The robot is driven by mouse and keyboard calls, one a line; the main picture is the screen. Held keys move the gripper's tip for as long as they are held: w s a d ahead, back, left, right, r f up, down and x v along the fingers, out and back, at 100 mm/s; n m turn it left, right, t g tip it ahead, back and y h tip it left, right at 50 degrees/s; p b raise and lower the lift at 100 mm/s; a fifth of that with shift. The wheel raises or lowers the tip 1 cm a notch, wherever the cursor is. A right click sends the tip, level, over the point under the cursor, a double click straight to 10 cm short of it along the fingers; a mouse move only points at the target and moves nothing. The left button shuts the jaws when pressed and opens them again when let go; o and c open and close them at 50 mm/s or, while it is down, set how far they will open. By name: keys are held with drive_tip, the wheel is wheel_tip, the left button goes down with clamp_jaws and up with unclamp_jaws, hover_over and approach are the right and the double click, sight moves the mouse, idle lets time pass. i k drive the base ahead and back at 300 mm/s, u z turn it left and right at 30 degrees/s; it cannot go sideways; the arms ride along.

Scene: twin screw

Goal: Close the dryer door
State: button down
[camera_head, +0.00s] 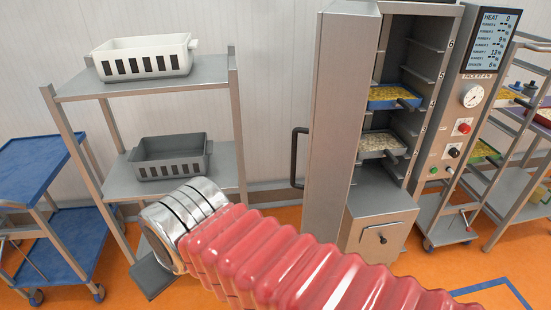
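The dryer (430,60) stands right of centre with its door open. The tall grey metal door (338,120) juts out toward me at the left of the chamber, seen partly edge-on. A black bar handle (296,158) is on the door's left face. My arm's red ribbed sleeve crosses the lower middle and ends in a metal wrist. My gripper (153,277) points down and left at the lower left, well left of the handle and apart from the door. Only a dark part of it shows; its fingertips are hidden.
Trays (395,97) sit on the chamber's shelves. A control panel (470,120) is to its right. A grey rack (205,80) at left holds a white basket (145,58) and a grey basket (170,157). A blue cart (35,165) is far left. Another rack (530,130) stands far right.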

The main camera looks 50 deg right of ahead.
sight(347, 32)
drive_tip(key=i, duration=0.95)
drive_tip(key=z, duration=0.05)
